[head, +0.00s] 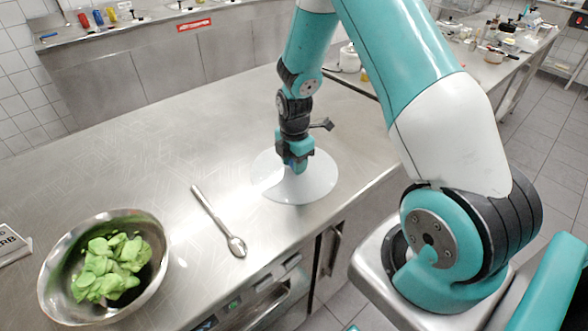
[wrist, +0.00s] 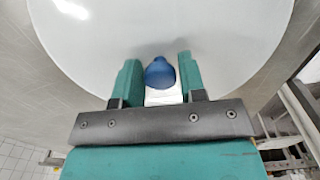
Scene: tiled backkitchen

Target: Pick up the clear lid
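The clear lid (head: 312,187) is a round, pale, see-through disc lying on the steel counter, and it fills much of the wrist view (wrist: 90,50). Its blue knob (wrist: 160,73) stands between my two fingers in the wrist view. My gripper (head: 295,165) is right over the lid's middle, pointing down. In the wrist view my gripper (wrist: 159,75) has its teal fingers apart, with a gap visible on each side of the knob. In the head view the fingers mostly hide the knob.
A metal spoon (head: 218,221) lies on the steel counter (head: 180,140) left of the lid. A steel bowl (head: 160,262) with green leaves (head: 110,268) stands at the front left. A small sign (head: 10,245) is at the left edge.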

